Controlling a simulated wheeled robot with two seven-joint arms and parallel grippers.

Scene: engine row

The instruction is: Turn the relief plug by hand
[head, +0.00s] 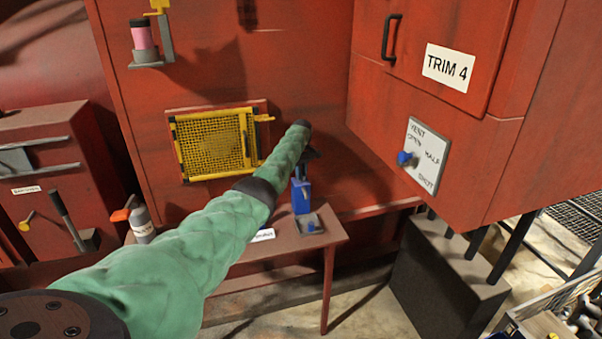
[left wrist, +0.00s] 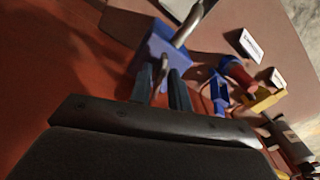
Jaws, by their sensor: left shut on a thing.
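My left gripper (head: 307,155), at the end of the green-sleeved arm, is at the top of a blue upright device (head: 301,195) on the small table. In the left wrist view its two dark fingers (left wrist: 161,78) are shut on a thin grey metal piece (left wrist: 172,66) at the blue block (left wrist: 158,46). A grey rod (left wrist: 188,24) also rises from this block. Whether the held piece is the relief plug I cannot tell; no label shows on it. The sleeve and wrist hide part of the device in the head view. My right gripper is not in view.
The brown table (head: 322,240) stands against the red wall. A yellow mesh hatch (head: 215,143) is beside my forearm. The TRIM 4 cabinet (head: 450,110) juts out at right, with a blue knob (head: 404,158) on its plate. A dark block (head: 445,275) stands below it.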

